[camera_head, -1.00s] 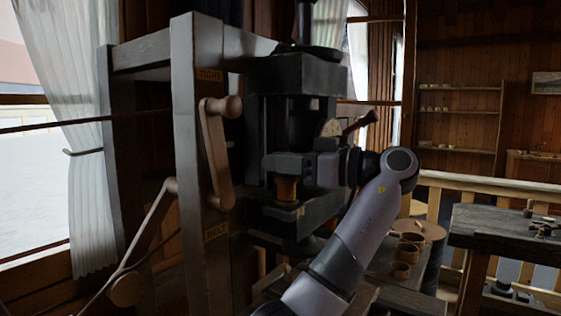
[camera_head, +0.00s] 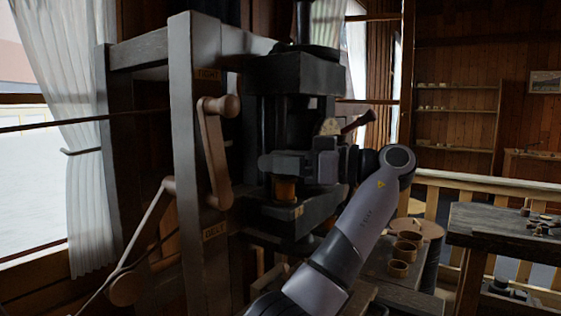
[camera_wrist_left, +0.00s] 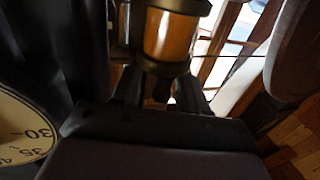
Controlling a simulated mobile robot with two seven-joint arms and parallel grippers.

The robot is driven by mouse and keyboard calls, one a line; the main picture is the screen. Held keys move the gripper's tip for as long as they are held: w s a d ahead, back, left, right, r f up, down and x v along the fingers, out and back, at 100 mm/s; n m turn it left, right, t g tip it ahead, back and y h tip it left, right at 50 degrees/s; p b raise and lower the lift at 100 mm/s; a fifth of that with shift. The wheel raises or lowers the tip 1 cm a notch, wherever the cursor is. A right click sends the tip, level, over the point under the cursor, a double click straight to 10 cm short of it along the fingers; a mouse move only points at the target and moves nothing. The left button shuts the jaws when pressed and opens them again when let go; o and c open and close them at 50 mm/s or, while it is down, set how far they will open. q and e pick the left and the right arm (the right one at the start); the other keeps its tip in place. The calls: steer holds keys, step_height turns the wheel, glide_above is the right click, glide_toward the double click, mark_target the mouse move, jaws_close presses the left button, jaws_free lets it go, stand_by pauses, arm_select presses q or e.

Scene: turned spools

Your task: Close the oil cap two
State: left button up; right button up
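An amber oil cup (camera_head: 285,190) stands on a dark ledge of the machine in the head view. It fills the top of the left wrist view (camera_wrist_left: 168,35), amber glass between brass-coloured ends. A small dark knob (camera_wrist_left: 162,89) sticks out from its brass end, which looks like the cap. My left gripper (camera_head: 272,164) is just above the amber cup in the head view. In the wrist view its two fingers (camera_wrist_left: 160,92) stand apart on either side of the knob, with gaps showing. Whether the cap is open or shut cannot be told. My right gripper is not in view.
A grey timber frame with a wooden crank handle (camera_head: 216,150) stands left of the machine. A pale dial (camera_wrist_left: 22,130) is close by in the wrist view. Wooden cups (camera_head: 400,268) sit on a bench at right. A dark table (camera_head: 500,232) stands further right.

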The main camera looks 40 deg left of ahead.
arm_select(q)
steer(key=shift+d, duration=0.1)
steer(key=v, duration=0.7)
steer(key=shift+b, duration=0.45)
stand_by(0.4)
